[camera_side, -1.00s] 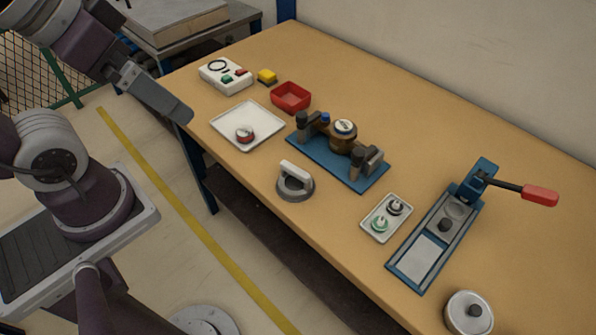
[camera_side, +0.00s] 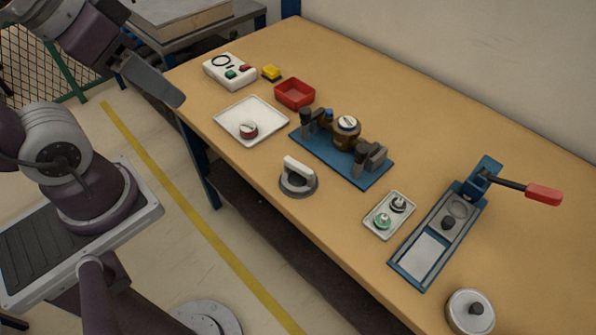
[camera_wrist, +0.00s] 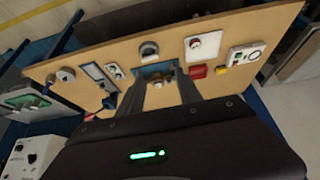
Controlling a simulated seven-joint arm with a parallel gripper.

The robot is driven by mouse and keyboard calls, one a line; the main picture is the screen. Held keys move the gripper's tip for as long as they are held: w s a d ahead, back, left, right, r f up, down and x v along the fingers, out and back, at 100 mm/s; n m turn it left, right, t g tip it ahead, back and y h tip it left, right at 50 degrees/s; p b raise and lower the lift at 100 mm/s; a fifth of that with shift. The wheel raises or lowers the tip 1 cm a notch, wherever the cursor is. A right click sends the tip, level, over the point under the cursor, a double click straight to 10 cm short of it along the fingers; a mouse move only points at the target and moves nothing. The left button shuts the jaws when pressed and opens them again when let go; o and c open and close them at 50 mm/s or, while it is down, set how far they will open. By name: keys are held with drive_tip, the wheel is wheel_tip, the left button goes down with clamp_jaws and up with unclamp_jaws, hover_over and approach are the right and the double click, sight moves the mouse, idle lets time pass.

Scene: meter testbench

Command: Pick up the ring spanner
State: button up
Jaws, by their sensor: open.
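A grey ring-shaped tool with a white bar handle across its top, which I take for the ring spanner (camera_side: 298,177), sits upright near the front edge of the wooden bench (camera_side: 440,140). It also seems to show in the wrist view (camera_wrist: 149,50), beyond the fingers. My gripper (camera_side: 172,96) is up at the left in the side view, off the bench's front left corner and well apart from the tool. In the wrist view my gripper (camera_wrist: 163,84) has its two fingers spread, with nothing between them.
Behind the tool is a blue plate fixture (camera_side: 345,150) with a brass meter. A white tray (camera_side: 235,113) and red bin (camera_side: 294,94) stand left. A small tray (camera_side: 389,215), a lever press (camera_side: 440,238) and a round weight (camera_side: 470,312) stand right. The bench's back is clear.

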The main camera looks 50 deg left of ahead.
drive_tip(key=n+g, duration=0.5)
drive_tip(key=n, duration=1.3)
hover_over(299, 165)
drive_tip(key=f, duration=2)
drive_tip(key=shift+w+a, duration=0.1)
drive_tip(key=shift+a, duration=0.2)
drive_tip(key=shift+n+g, duration=0.3)
drive_tip(key=shift+n, duration=0.5)
drive_tip(key=f, duration=0.9)
drive_tip(key=shift+d+f, duration=0.25)
drive_tip(key=shift+f, duration=0.1)
drive_tip(key=shift+c, duration=0.4)
clamp_jaws()
